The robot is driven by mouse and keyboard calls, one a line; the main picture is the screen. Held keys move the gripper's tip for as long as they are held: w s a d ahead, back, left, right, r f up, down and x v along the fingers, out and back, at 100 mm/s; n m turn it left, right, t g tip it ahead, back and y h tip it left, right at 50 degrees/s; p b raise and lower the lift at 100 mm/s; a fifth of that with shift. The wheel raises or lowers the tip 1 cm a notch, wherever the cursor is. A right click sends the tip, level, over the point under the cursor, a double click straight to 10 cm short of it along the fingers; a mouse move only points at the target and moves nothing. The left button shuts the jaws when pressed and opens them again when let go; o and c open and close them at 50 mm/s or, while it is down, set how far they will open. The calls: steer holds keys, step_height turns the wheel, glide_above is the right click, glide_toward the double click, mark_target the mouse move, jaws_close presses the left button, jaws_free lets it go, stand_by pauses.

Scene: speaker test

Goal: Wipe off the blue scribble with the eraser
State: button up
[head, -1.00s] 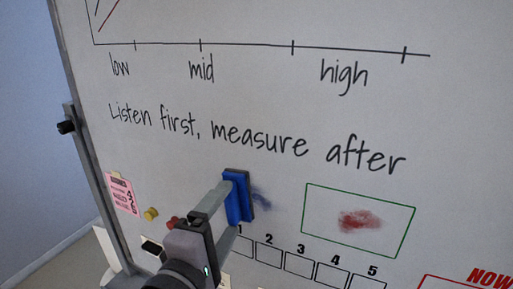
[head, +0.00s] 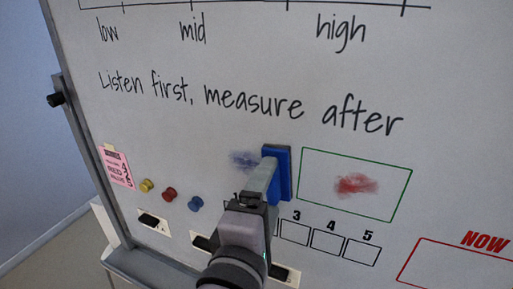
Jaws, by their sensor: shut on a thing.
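My gripper (head: 268,181) is shut on the blue eraser (head: 283,172), which has a dark pad facing the whiteboard (head: 200,60). The eraser is upright at the board, just left of the green box; I cannot tell whether it touches the surface. The blue scribble (head: 243,160) shows as a faint smudge directly left of the eraser. Part of it may be hidden behind the eraser and my gripper.
A red smudge (head: 356,185) lies inside the green box (head: 404,192). Numbered boxes (head: 329,240) run below. Yellow (head: 146,185), red (head: 169,194) and blue (head: 196,204) magnets and a pink note (head: 117,167) are at left. Handwriting (head: 250,105) stands above.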

steer(key=shift+s+d, duration=0.15)
steer(key=shift+d, duration=0.2)
steer(key=shift+a, duration=0.1)
steer(key=w+a+b, duration=0.2)
steer(key=w+a, duration=0.2)
steer(key=a, duration=0.6)
steer(key=shift+w+b, duration=0.15)
steer(key=shift+b, duration=0.15)
steer(key=p+v, duration=0.1)
steer(key=v, duration=0.5)
steer(key=shift+a, duration=0.3)
